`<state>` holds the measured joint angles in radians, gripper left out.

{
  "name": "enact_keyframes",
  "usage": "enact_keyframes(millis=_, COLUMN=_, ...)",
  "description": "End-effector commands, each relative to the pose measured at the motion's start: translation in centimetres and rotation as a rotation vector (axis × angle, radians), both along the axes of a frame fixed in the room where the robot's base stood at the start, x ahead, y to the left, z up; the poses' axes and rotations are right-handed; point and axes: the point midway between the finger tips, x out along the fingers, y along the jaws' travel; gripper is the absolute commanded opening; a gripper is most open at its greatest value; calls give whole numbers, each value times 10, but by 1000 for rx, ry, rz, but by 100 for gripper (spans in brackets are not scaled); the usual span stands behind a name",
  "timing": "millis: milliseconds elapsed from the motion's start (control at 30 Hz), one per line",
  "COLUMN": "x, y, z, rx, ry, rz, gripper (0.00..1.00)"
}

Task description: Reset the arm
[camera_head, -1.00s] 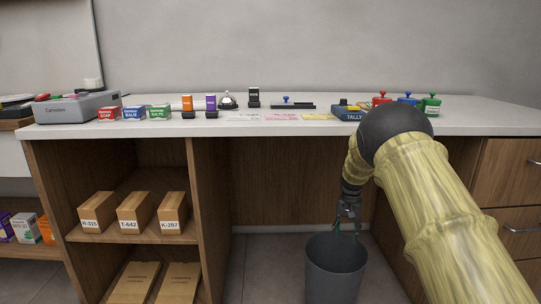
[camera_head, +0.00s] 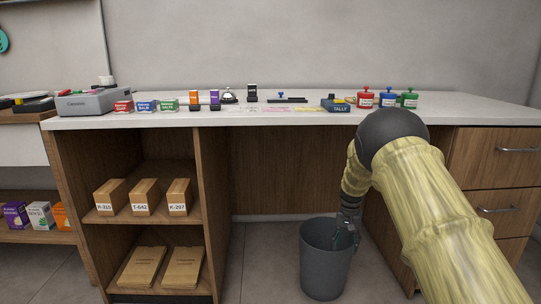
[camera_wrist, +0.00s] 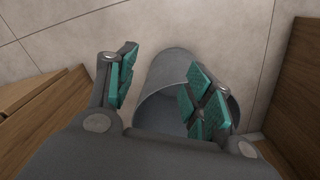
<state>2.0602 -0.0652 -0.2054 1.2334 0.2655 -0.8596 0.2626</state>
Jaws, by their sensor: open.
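My gripper (camera_head: 346,238) hangs pointing down in front of the counter, over the mouth of a dark grey bin (camera_head: 324,270). In the wrist view its two fingers with teal pads (camera_wrist: 163,88) are spread apart, with nothing between them. The bin (camera_wrist: 163,70) lies just beyond the fingers in that view, and part of its inside is hidden by the right finger. My arm comes in from the lower right and hides part of the counter front.
The white counter top (camera_head: 225,121) holds small boxes, stampers, a bell (camera_head: 228,97), a tally device (camera_head: 335,105) and red, blue and green jars (camera_head: 387,98). Shelves with cartons (camera_head: 145,197) stand left, drawers (camera_head: 495,180) right. Open floor lies in front.

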Motion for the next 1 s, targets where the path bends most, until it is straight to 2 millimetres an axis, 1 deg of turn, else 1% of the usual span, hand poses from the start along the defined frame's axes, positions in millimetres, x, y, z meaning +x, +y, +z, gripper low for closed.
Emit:
enact_keyframes(millis=167, x=-21, y=-3, z=-31, rx=-12, ry=3, rz=13, gripper=52)
enact_keyframes(millis=267, x=-36, y=-7, z=-53, rx=-20, ry=5, rz=22, gripper=52)
enact_keyframes(millis=367, x=-58, y=-11, z=-80, rx=-29, ry=9, rz=32, gripper=52)
enact_keyframes(millis=467, x=-89, y=-15, z=-112, rx=-41, ry=14, rz=50, gripper=52)
enact_keyframes(millis=500, x=-105, y=-16, z=-127, rx=-46, ry=17, rz=60, gripper=52)
enact_keyframes(millis=567, x=-131, y=-18, z=-150, rx=-53, ry=19, rz=75, gripper=52)
enact_keyframes(millis=600, x=-150, y=-20, z=-164, rx=-59, ry=21, rz=87, gripper=52)
enact_keyframes(millis=667, x=-179, y=-20, z=-184, rx=-64, ry=24, rz=108, gripper=52)
enact_keyframes(millis=700, x=-199, y=-19, z=-195, rx=-68, ry=26, rz=121, gripper=52)
enact_keyframes(millis=767, x=-230, y=-18, z=-212, rx=-71, ry=28, rz=144, gripper=52)
enact_keyframes(millis=800, x=-251, y=-17, z=-221, rx=-74, ry=29, rz=161, gripper=52)
enact_keyframes(millis=867, x=-283, y=-14, z=-233, rx=-74, ry=31, rz=184, gripper=52)
enact_keyframes(millis=900, x=-306, y=-12, z=-241, rx=-73, ry=32, rz=200, gripper=52)
enact_keyframes(millis=967, x=-339, y=-8, z=-248, rx=-72, ry=32, rz=226, gripper=52)
enact_keyframes(millis=1000, x=-362, y=-6, z=-253, rx=-70, ry=32, rz=242, gripper=52)
